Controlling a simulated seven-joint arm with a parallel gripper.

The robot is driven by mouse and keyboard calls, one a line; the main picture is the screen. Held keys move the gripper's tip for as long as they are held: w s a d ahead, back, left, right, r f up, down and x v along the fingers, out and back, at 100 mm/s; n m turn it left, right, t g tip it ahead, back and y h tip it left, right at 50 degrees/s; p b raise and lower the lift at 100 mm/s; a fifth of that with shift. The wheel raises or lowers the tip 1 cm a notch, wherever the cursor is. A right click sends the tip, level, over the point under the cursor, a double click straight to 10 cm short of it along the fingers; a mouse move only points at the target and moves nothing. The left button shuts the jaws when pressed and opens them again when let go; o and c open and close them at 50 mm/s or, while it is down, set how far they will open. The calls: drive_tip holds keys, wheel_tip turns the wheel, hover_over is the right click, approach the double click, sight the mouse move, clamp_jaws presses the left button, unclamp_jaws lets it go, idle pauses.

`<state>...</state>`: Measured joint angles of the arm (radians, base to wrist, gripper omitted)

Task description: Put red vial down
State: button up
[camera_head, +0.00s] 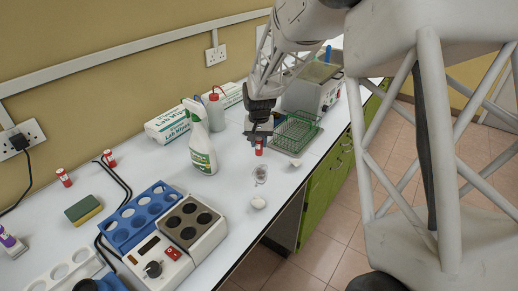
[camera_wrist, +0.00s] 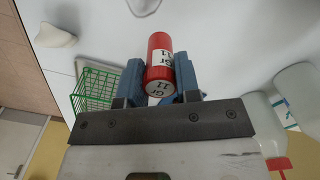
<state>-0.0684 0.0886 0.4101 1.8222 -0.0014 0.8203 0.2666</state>
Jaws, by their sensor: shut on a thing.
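The red vial (camera_wrist: 160,61) has a white label reading "Gr 11". It is held between the two blue-grey fingers of my gripper (camera_wrist: 159,80), which is shut on it. In the head view the vial (camera_head: 259,148) shows as a small red and white shape under my gripper (camera_head: 258,135), over the bench between the spray bottle and the green wire basket. I cannot tell whether its base touches the bench.
The white bench (camera_head: 228,215) has a clear patch in front of my gripper. A spray bottle (camera_head: 201,145) stands left, a green wire basket (camera_head: 296,132) right. A small clear glass item (camera_head: 260,175) and a white lump (camera_head: 258,202) lie nearer. A blue rack (camera_head: 128,228) and heater block (camera_head: 212,233) stand front left.

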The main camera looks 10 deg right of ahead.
sight(259, 148)
drive_tip(key=shift+f, duration=1.6)
drive_tip(key=shift+f, duration=0.1)
drive_tip(key=o, duration=0.9)
wheel_tip(259, 148, up, 12)
drive_tip(key=shift+r, duration=0.1)
